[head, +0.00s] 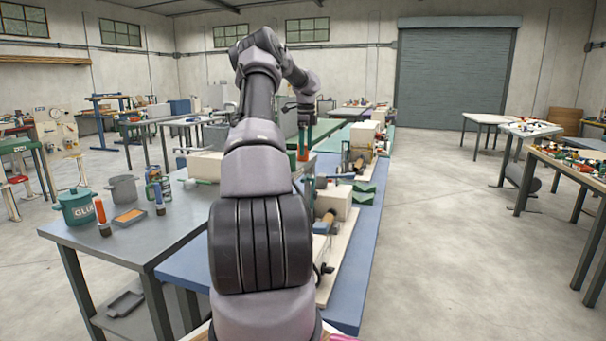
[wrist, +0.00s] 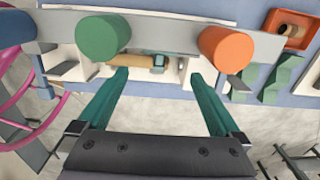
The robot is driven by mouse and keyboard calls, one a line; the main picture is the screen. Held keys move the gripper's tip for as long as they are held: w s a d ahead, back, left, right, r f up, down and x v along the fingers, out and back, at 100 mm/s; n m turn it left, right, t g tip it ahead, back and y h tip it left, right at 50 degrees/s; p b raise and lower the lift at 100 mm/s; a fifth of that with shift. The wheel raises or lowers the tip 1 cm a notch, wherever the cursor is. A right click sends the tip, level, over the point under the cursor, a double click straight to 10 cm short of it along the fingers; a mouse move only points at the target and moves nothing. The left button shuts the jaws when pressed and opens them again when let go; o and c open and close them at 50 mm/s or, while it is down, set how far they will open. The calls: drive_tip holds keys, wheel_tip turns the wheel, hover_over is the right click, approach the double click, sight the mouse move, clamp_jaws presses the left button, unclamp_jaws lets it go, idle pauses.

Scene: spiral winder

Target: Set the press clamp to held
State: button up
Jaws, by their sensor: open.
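In the wrist view a flat grey bar (wrist: 160,37) crosses near the top. A round green knob (wrist: 103,36) sits on its left part and a round orange knob (wrist: 226,47) on its right part. I cannot tell for sure which part is the press clamp or what its setting is. My gripper (wrist: 160,76) is open, its two teal fingers wide apart, with nothing between them. The fingertips lie below the bar in the picture, between the two knobs. A tan tube (wrist: 130,61) and a small teal block (wrist: 159,62) show beyond the fingertips.
In the wrist view a pink wheel (wrist: 30,120) is at left and an orange tray (wrist: 290,30) at upper right. In the head view a grey table (head: 120,240) holds a green glue pot (head: 76,208).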

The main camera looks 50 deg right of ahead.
sight(306, 177)
wheel_tip(306, 177, down, 11)
drive_tip(key=shift+w, duration=0.1)
idle(0.4)
drive_tip(key=shift+d, duration=0.1)
clamp_jaws()
